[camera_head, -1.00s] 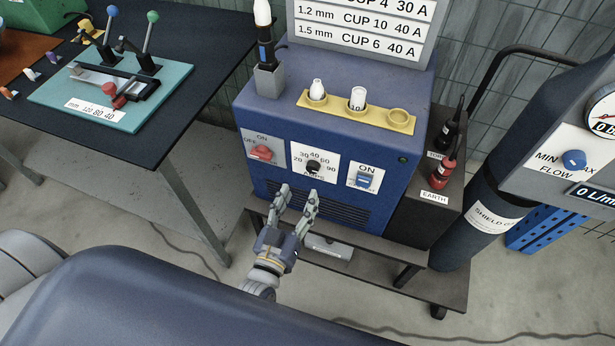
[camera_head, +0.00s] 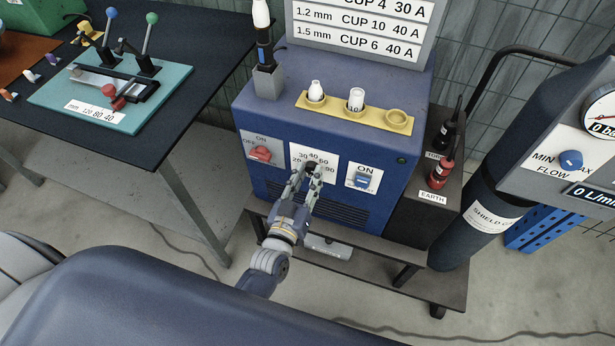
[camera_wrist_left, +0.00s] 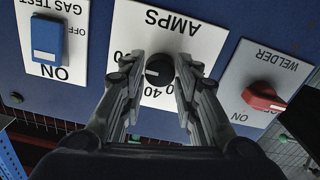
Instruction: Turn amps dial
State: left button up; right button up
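The amps dial (camera_head: 311,168) is a black round knob on a white scale plate on the front of the blue welder (camera_head: 325,125). My left gripper (camera_head: 307,178) is at the dial, with its fingers pointing up at it. In the left wrist view the dial (camera_wrist_left: 159,70) sits between the two open fingertips (camera_wrist_left: 160,66), with a gap visible on each side. The AMPS label appears upside down there. The fingers hide part of the scale plate. My right gripper is not in view.
A red welder switch (camera_head: 260,153) is left of the dial, and a blue gas test switch (camera_head: 362,181) is right of it. A gas cylinder (camera_head: 480,225) stands at the right. A dark table (camera_head: 150,130) is at the left.

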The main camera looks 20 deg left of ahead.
pick_arm(q)
jog(key=shift+n, duration=0.3)
jog(key=n, duration=0.3)
jog(key=shift+n+p, duration=0.3)
jog(key=shift+p, duration=0.05)
jog(key=n, duration=0.4)
jog(key=shift+n, duration=0.3)
jog(key=n+b, duration=0.1)
jog(key=n, duration=0.3)
jog(key=shift+n+b, duration=0.6)
jog(key=shift+n, duration=1.9)
jog(key=o, duration=1.1)
jog(key=shift+c, duration=0.2)
